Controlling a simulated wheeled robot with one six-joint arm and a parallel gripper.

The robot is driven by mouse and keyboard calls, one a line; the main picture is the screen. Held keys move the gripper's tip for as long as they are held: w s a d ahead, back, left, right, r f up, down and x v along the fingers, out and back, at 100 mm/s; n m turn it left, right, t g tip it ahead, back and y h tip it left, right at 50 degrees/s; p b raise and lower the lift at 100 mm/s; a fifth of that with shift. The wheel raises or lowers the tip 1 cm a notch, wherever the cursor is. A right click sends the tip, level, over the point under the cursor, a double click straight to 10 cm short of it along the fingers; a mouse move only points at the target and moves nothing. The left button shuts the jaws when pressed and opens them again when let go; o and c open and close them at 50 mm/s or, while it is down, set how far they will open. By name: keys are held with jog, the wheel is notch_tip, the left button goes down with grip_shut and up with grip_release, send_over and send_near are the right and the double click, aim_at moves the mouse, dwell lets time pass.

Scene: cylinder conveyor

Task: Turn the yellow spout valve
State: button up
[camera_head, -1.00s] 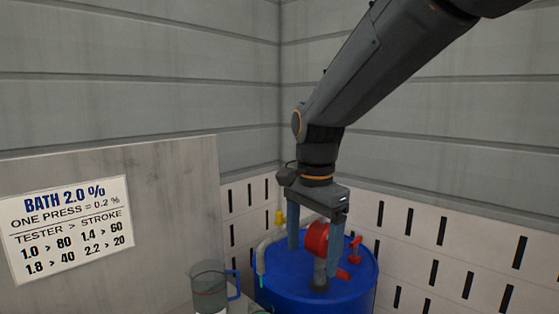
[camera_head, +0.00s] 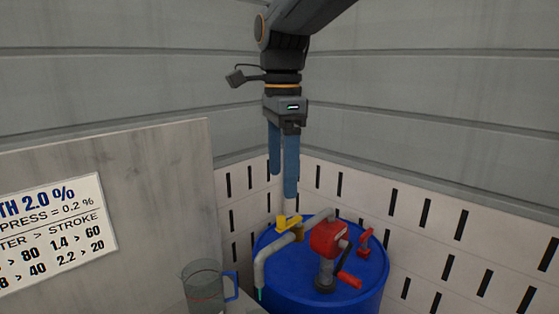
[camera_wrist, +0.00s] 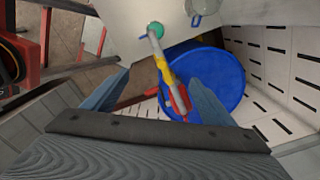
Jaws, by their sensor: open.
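The yellow spout valve (camera_head: 288,224) sits on the grey spout pipe (camera_head: 272,256) above the blue drum (camera_head: 365,290). The pipe bends down at the left, with a teal tip at its end. In the wrist view the yellow valve (camera_wrist: 164,72) shows between the spread fingers, with the red pump parts (camera_wrist: 180,103) just below it. My gripper (camera_head: 283,190) is open and empty, pointing down above the valve. Its fingertips look close to the valve in the head view, but I cannot tell the exact gap.
The red hand pump (camera_head: 328,238) with its red crank handle (camera_head: 349,281) stands on the drum, right of the valve. A clear jug with a blue handle (camera_head: 203,284) stands at lower left. A grey panel with a sign (camera_head: 60,230) is at left. Walls close the corner behind.

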aim_at(281, 217)
jog(key=shift+w+f+b, duration=0.15)
jog(key=shift+f+b, duration=0.15)
jog(key=shift+f, duration=0.55)
notch_tip(281, 217, down, 4)
jog(key=b, duration=0.4)
jog(key=shift+a+f, duration=0.1)
jog(key=shift+f, duration=0.1)
jog(key=shift+f+b, duration=1)
jog(key=shift+f, duration=1.4)
jog(key=c, duration=1.9)
